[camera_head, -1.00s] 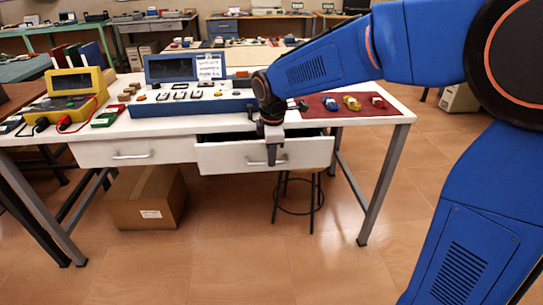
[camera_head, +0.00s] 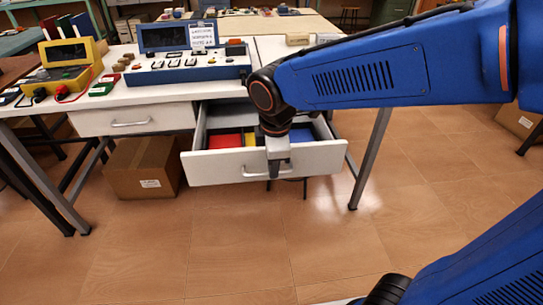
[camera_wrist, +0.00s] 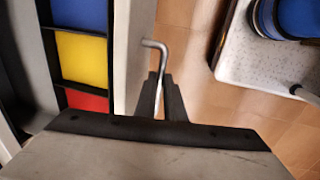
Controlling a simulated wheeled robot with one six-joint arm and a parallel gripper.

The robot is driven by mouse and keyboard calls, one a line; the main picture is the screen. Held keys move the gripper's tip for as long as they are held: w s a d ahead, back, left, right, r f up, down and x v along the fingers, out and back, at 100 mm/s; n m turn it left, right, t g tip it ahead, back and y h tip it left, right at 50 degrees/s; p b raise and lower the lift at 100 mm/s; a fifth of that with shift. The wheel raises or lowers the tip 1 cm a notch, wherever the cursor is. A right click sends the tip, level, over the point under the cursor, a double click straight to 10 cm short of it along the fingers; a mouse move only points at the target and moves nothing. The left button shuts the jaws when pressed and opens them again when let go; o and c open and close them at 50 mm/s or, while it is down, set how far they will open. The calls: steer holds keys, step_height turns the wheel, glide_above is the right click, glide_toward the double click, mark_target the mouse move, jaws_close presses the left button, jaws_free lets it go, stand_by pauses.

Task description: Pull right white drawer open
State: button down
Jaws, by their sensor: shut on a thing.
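The right white drawer (camera_head: 220,169) stands pulled out from the table in the head view. Red, yellow and blue compartments show inside it; the yellow one (camera_wrist: 82,58) is clear in the wrist view. Its metal handle (camera_wrist: 155,47) is on the drawer front. My gripper (camera_head: 273,170) reaches down over the drawer front and is shut on the handle. In the wrist view my gripper's dark fingers (camera_wrist: 162,98) lie on both sides of the handle bar. The far part of the handle is hidden in the head view.
The left white drawer (camera_head: 130,121) is shut. A cardboard box (camera_head: 143,167) stands on the floor below it. The white table (camera_head: 150,92) bears a blue-fronted console (camera_head: 190,72) and a yellow device (camera_head: 68,75). The floor (camera_head: 240,240) in front of the drawer is clear.

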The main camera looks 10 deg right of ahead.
steer(key=shift+s+r, duration=0.1)
steer(key=shift+s, duration=0.3)
steer(key=c, duration=2.1)
jaws_free()
steer(key=s+r, duration=0.1)
steer(key=r, duration=0.4)
steer(key=s+r, duration=0.1)
steer(key=r, duration=0.5)
steer(key=s+r, duration=0.1)
steer(key=r, duration=0.5)
steer(key=shift+s, duration=0.1)
